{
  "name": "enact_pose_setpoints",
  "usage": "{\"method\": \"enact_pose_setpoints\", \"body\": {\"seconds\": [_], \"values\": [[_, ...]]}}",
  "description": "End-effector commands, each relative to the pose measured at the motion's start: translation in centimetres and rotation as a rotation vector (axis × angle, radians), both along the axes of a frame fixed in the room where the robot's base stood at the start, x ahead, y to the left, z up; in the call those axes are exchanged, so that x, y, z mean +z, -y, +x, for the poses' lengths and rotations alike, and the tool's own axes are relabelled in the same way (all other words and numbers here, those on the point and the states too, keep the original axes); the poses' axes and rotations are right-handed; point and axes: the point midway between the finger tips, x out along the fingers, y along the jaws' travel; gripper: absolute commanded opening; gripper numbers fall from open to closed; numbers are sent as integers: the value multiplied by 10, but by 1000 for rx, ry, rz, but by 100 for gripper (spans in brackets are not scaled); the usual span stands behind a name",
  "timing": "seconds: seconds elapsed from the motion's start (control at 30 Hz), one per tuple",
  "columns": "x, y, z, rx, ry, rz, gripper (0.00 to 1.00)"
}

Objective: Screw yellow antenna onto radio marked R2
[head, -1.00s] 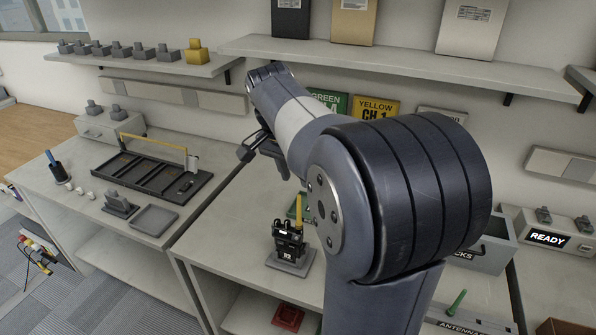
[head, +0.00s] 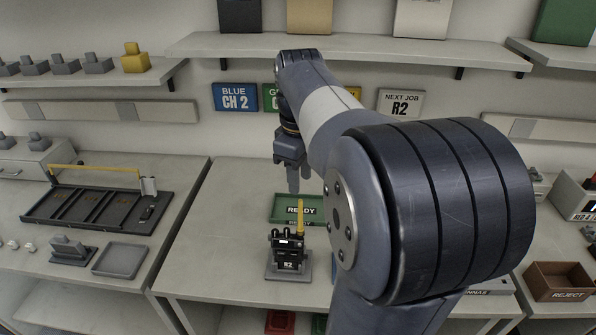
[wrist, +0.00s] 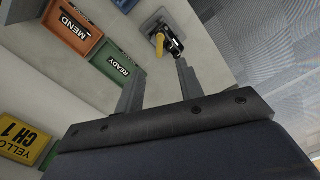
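The radio marked R2 (head: 287,255) stands upright in a grey stand on the middle table. It also shows in the wrist view (wrist: 174,44). The yellow antenna (head: 300,214) stands upright at the radio's top, on its right side; it also shows in the wrist view (wrist: 160,45). I cannot tell whether its thread is engaged. My gripper (head: 293,186) hangs fingers down, above and behind the radio, clear of it. In the wrist view my gripper (wrist: 160,66) has its two fingers apart with nothing between them.
A green READY tray (head: 283,209) lies just behind the radio. An orange MEND tray (wrist: 75,27) is beside it in the wrist view. A black rack with a yellow bar (head: 95,208) and a grey tray (head: 121,260) are on the left table. A REJECT bin (head: 558,282) is at right.

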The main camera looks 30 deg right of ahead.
Motion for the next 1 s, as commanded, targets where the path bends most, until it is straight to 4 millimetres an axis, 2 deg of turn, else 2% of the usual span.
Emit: {"method": "enact_pose_setpoints", "body": {"seconds": [0.17, 0.5, 0.7, 1.0], "values": [[-12, 0, -1, 18, -3, 3, 36], [-72, 1, -1, 16, -5, 3, 36], [-98, 1, 0, 15, -3, 2, 36], [-108, 2, 1, 15, 1, 0, 36]]}}
